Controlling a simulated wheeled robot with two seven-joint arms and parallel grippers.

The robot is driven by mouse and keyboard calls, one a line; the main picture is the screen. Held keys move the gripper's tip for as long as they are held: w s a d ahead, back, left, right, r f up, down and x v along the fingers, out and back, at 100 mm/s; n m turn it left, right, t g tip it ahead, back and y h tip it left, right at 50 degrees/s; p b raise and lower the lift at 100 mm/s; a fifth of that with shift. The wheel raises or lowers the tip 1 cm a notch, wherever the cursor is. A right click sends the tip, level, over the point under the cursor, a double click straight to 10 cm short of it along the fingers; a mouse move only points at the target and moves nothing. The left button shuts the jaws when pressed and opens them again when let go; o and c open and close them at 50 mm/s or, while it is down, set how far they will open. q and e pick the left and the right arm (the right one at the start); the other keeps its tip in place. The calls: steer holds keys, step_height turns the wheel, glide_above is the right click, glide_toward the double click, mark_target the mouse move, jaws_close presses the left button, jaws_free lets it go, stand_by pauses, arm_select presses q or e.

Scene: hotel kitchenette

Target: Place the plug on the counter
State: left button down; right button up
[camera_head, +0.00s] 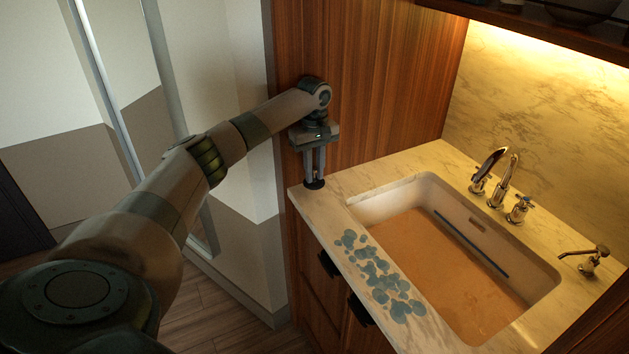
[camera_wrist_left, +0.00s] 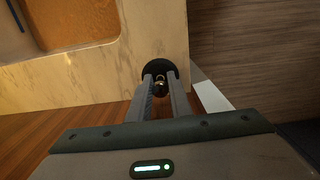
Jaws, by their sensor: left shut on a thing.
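A small black plug (camera_head: 314,184) with a metal knob is between the fingertips of my left gripper (camera_head: 315,178). It also shows in the left wrist view as a dark round disc (camera_wrist_left: 159,66) with a brass-coloured knob. My left gripper (camera_wrist_left: 160,84) is shut on it, pointing down. The plug is at the front left corner of the marble counter (camera_head: 345,184), close to its edge. I cannot tell whether its underside touches the counter. My right gripper is not in view.
A rectangular sink (camera_head: 450,262) with an orange-brown bottom is set into the counter. A faucet (camera_head: 504,178) with two handles and a soap dispenser (camera_head: 587,259) stand behind it. Blue-grey round patches (camera_head: 378,272) lie along the front rim. A wood panel (camera_head: 370,90) rises beside the gripper.

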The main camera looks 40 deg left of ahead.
mark_target(314, 182)
arm_select(q)
steer(key=shift+f, duration=0.1)
steer(key=shift+f+p, duration=0.3)
steer(key=shift+p, duration=0.05)
step_height(314, 182, down, 2)
steer(key=shift+f+p, duration=0.1)
steer(key=shift+p, duration=0.4)
steer(key=shift+f, duration=0.5)
steer(key=shift+f, duration=0.1)
steer(key=c, duration=1.6)
jaws_free()
